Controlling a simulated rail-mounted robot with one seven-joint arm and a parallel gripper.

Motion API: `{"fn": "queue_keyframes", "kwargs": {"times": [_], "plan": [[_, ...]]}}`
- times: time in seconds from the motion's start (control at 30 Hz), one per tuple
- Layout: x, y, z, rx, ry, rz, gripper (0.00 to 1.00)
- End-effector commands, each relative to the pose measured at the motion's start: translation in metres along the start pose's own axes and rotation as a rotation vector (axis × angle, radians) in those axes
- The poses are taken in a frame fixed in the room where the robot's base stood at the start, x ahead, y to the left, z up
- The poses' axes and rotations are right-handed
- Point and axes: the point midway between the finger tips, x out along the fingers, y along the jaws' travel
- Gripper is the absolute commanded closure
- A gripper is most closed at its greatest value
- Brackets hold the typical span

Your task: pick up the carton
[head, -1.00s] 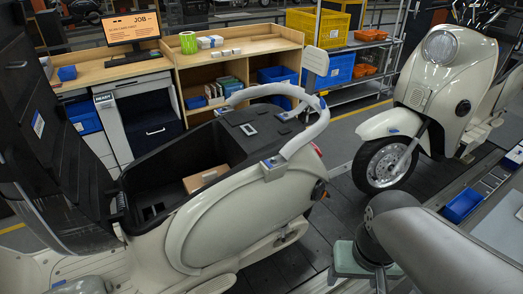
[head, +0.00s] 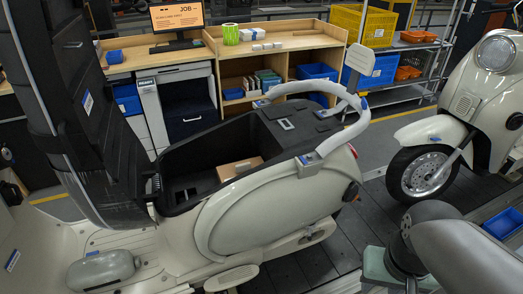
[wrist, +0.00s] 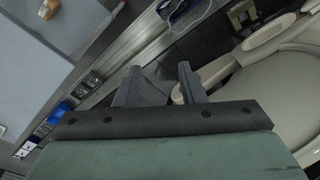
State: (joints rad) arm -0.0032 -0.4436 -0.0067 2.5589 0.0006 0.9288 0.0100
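The carton (head: 240,168) is a small brown box lying in the open black storage bin (head: 188,190) of the cream scooter (head: 275,215). The scooter's black seat (head: 85,110) stands raised at the left. The carton's lower part is hidden by the bin wall. My gripper (wrist: 160,88) shows in the wrist view with its two dark fingers apart and nothing between them. The carton does not show in the wrist view. In the head view my arm is at the lower right, outside the scooter and well away from the carton.
A cream grab rail (head: 335,110) curves over the scooter's rear. A second scooter (head: 485,110) stands at the right. A wooden workbench (head: 275,45) and a shelf with a yellow crate (head: 365,27) stand behind. Dark conveyor slats (head: 290,275) show between scooter and arm.

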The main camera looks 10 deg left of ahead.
Motion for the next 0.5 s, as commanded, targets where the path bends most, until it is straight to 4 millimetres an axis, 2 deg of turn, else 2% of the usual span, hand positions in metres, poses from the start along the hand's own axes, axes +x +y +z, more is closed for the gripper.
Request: {"fn": "queue_keyframes", "kwargs": {"times": [0.17,0.27,0.37,0.47,0.5], "plan": [[0.0,0.0,0.0,0.0,0.0,0.0,0.64],[-0.006,-0.002,-0.01,-0.031,0.0,0.001,0.64],[-0.024,-0.011,-0.042,-0.14,-0.005,0.003,0.64],[-0.051,-0.03,-0.097,-0.336,-0.015,0.008,0.64],[-0.062,-0.041,-0.122,-0.432,-0.021,0.011,0.64]]}}
